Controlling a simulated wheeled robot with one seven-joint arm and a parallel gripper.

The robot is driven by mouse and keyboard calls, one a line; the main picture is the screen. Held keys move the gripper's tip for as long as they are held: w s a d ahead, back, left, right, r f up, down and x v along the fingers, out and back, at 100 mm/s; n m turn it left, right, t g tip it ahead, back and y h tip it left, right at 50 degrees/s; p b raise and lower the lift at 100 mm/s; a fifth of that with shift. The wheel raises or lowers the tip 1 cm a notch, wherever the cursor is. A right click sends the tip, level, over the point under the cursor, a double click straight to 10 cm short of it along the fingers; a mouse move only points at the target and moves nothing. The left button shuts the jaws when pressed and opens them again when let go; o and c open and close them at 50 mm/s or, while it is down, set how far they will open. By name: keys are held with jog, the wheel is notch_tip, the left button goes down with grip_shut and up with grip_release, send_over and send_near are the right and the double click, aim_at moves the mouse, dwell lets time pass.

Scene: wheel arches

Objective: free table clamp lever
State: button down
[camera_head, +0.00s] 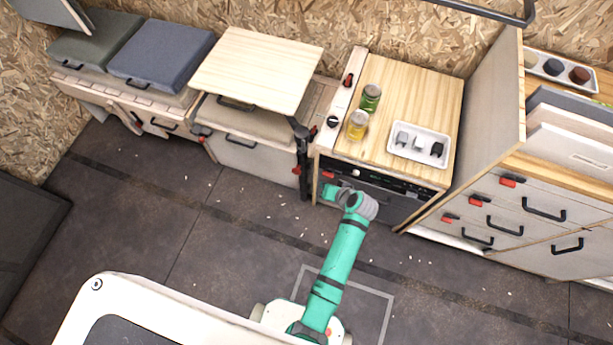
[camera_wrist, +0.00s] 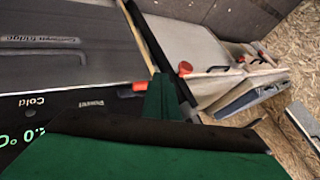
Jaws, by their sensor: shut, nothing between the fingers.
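The table (camera_head: 258,68) is a light wooden top on a black post (camera_head: 303,160) between the bench and the kitchen cabinet. A small red lever end (camera_head: 313,131) shows by the top of the post, and a red part (camera_head: 296,170) shows lower down, on its left; I cannot tell for sure which is the clamp lever. In the wrist view, a red knob (camera_wrist: 185,68) sits beside the black post (camera_wrist: 155,50). My gripper (camera_head: 327,192) is low in front of the cabinet, right of the post. It is shut and empty; its green fingers (camera_wrist: 160,98) appear close to the post, contact unclear.
The cabinet top (camera_head: 400,95) holds a green jar (camera_head: 370,98), a yellow jar (camera_head: 357,125) and a white tray (camera_head: 420,144). A red latch (camera_wrist: 140,86) is on the cabinet front. Drawers (camera_head: 510,210) stand right, bench cushions (camera_head: 162,52) left. The floor (camera_head: 230,225) is open.

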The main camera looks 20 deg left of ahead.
jog(key=w+a+f, duration=0.4)
jog(key=a+f, duration=0.3)
jog(key=a, duration=0.1)
jog(key=shift+w+a, duration=0.2)
jog(key=shift+a, duration=0.2)
dwell(0.3)
jog(key=shift+w+d, duration=0.1)
dwell(0.3)
